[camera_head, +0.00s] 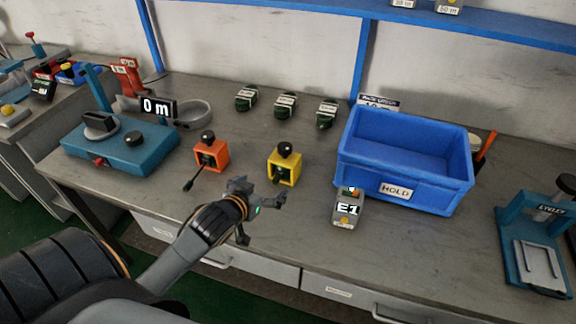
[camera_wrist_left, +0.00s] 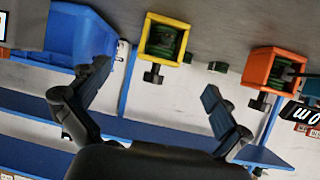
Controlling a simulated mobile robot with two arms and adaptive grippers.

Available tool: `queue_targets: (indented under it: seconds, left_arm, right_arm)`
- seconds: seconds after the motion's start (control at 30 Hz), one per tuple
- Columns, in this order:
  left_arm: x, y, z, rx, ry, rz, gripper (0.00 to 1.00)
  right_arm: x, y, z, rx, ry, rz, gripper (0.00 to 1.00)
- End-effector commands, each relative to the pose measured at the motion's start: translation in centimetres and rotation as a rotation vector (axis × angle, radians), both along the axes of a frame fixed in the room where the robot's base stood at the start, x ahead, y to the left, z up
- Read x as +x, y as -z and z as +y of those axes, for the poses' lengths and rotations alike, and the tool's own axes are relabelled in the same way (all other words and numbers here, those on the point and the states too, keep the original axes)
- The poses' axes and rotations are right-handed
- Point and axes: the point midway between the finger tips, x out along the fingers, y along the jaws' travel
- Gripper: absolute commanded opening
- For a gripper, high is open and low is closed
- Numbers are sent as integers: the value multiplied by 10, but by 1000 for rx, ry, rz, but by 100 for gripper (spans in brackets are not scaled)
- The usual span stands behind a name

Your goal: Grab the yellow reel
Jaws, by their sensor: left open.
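The yellow reel (camera_head: 285,168) is a small yellow square frame with a dark green coil and a black knob on top. It stands upright on the grey bench. My left gripper (camera_head: 256,211) is open and empty, in front of the yellow reel and apart from it, near the bench's front edge. In the left wrist view, which is upside down, the yellow reel (camera_wrist_left: 164,42) lies ahead, roughly between the two spread fingers (camera_wrist_left: 155,90). My right gripper is not in view.
An orange reel (camera_head: 211,154) stands left of the yellow one. A blue HOLD bin (camera_head: 358,172) and a grey E1 device (camera_head: 348,212) are to the right. Several dark green coils (camera_head: 285,106) lie behind. A teal measuring machine (camera_head: 120,152) stands at the left.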

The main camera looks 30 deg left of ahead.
Motion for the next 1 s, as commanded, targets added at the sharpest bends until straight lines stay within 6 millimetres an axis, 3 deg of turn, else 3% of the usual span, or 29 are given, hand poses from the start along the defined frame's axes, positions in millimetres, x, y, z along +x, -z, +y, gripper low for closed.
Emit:
queue_targets:
  seconds: [0.07, 0.17, 0.5, 0.77, 1.0]
  left_arm:
    - [10, -13, 9, -4, -3, -54, 100]
    - [21, -17, 12, -10, -3, -80, 100]
    - [78, 7, 20, -10, -3, -80, 100]
    - [96, 15, 22, -10, -2, -78, 100]
    - [126, 26, 27, -11, -4, -77, 100]
  right_arm:
    - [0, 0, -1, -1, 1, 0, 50]
    - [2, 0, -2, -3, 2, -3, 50]
    - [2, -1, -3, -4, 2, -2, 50]
    - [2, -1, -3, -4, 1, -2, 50]
    - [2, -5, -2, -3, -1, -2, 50]
